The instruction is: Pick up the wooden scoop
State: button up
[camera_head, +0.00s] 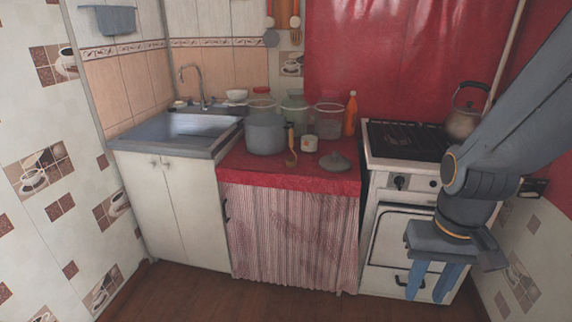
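What looks like the wooden scoop (291,143) is a thin brown, long-handled thing on the red-covered counter (290,179). It stands nearly upright in the picture, in front of the right side of a grey pot (265,134). I cannot tell whether it leans on the pot. My gripper (426,298) hangs at the lower right, in front of the stove. Its two blue fingers point down, are spread apart, and hold nothing. It is well to the right of the scoop and lower in the picture.
A dark lid (334,161), a white mug (309,143), jars (295,110) and an orange bottle (351,114) crowd the counter near the scoop. The stove (389,180) with a kettle (463,119) stands right, the sink (185,127) left. The floor (270,300) in front is clear.

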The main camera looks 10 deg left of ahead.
aim_at(291, 147)
jog(key=u, duration=1.4)
jog(key=i, duration=1.5)
jog(key=z, duration=0.8)
jog(key=i, duration=0.75)
jog(key=z, duration=0.65)
